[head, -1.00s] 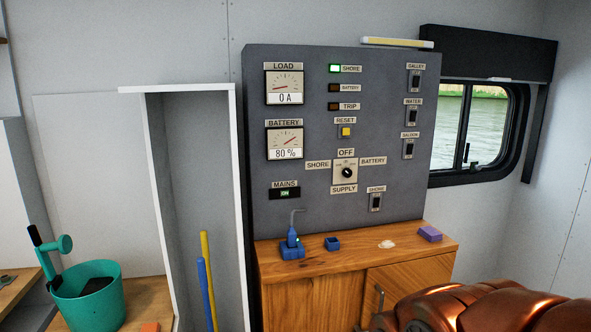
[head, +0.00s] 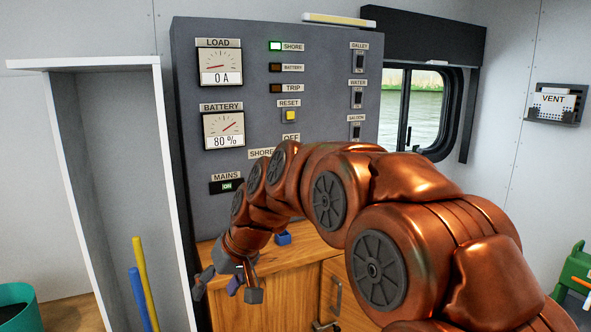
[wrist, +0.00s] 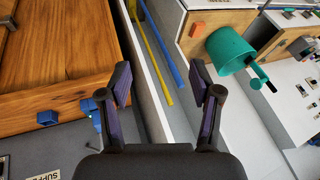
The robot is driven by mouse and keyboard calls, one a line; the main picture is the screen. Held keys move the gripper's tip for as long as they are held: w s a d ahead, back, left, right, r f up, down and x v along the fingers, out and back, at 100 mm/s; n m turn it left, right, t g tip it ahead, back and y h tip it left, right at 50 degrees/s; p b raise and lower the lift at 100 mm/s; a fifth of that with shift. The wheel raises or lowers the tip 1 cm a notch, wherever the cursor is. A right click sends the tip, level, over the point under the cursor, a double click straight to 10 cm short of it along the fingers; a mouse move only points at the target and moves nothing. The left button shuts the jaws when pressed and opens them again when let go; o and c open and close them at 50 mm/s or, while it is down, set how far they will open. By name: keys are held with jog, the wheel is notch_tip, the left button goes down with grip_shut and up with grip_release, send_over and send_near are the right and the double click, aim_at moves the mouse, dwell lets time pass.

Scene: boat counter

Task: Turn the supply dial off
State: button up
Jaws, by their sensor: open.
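The grey switch panel (head: 190,70) stands on the wooden cabinet. Its OFF label (head: 291,138) and part of the SHORE label (head: 260,153) show, but the supply dial is hidden behind my arm in the head view. My gripper (head: 228,288) hangs low in front of the cabinet, below and left of the dial's area, with its fingers apart. In the wrist view my gripper (wrist: 162,85) is open and empty. A cut-off SUPPLY label (wrist: 47,173) shows there at the lower left edge; I cannot see the dial there.
The wooden cabinet (head: 295,270) is beneath the panel. A small blue box (head: 284,238) sits on its top, partly hidden; the wrist view also shows the blue plug (wrist: 90,106). Left are a white partition (head: 170,180), yellow (head: 146,285) and blue (head: 139,298) poles, and a teal bucket (wrist: 230,52).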

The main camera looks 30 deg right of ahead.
jog(key=w+d+r+t+b, duration=0.2)
jog(key=w+d, duration=0.3)
jog(key=w, duration=0.3)
jog(key=w+d+r+m+t+b, duration=0.1)
jog(key=w+d+r+t, duration=0.2)
jog(key=w, duration=0.6)
jog(key=w+d+r+t+b, duration=0.1)
jog(key=w+d+t+b, duration=0.1)
jog(key=w+d, duration=0.5)
jog(key=w+d+r+m+t+h+b, duration=0.1)
jog(key=w+d+r+t+h+b, duration=0.3)
jog(key=d, duration=0.9)
jog(key=w+d+m+t+h+b, duration=0.1)
jog(key=w+d+m+t, duration=0.3)
jog(key=d, duration=1)
jog(key=w+n+g+p, duration=0.1)
jog(key=w+n+p, duration=0.1)
jog(key=w+p, duration=0.6)
jog(key=p, duration=0.4)
jog(key=shift+w, duration=0.35)
jog(key=shift+w+f, duration=0.15)
jog(key=shift+f, duration=0.1)
